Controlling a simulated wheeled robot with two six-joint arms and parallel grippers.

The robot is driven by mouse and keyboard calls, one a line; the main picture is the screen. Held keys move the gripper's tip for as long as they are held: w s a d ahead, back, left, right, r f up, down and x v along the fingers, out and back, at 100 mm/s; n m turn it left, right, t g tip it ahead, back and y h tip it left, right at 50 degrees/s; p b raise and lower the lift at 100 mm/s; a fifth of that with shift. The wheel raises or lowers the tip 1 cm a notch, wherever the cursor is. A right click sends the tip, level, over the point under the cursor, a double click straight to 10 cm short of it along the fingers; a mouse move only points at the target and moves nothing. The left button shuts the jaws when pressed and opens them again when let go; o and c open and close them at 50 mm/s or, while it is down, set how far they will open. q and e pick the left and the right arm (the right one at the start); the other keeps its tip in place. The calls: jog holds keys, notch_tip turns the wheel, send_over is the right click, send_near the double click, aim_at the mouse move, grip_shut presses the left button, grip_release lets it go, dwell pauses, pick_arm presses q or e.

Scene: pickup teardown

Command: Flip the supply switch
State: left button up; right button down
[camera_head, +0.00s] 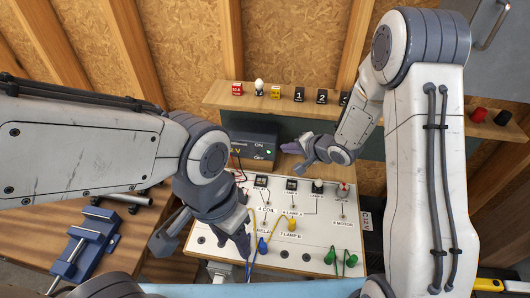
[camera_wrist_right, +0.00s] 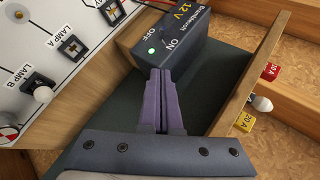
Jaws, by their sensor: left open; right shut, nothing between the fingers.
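The supply is a dark box (camera_head: 243,148) behind the white panel, marked ON and OFF, with a lit green light (camera_head: 268,152). The box also shows in the right wrist view (camera_wrist_right: 195,55), marked 12 V, with its green light (camera_wrist_right: 150,50) by the lettering. My left gripper (camera_head: 203,243) is open over the panel's left part.
The white panel (camera_head: 310,250) carries switches, lamps and yellow, blue and green leads. A wooden shelf (camera_head: 225,101) behind holds small coloured blocks and a bulb. A blue vise (camera_head: 85,245) sits on the bench at left. Dark surface beside the box is clear.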

aim_at(259, 153)
jog(key=shift+w+a+f+p, duration=0.5)
jog(key=shift+w+a+f, duration=0.25)
jog(key=shift+a+f, duration=0.4)
jog(key=shift+w+a+f+p, duration=0.55)
jog(key=shift+w+a+f, duration=0.15)
jog(key=shift+a+f, duration=0.4)
jog(key=shift+w+a+f+p, duration=0.5)
jog(key=shift+w+a+f, duration=0.25)
jog(key=shift+a+f, duration=0.35)
jog(key=shift+a, duration=0.1)
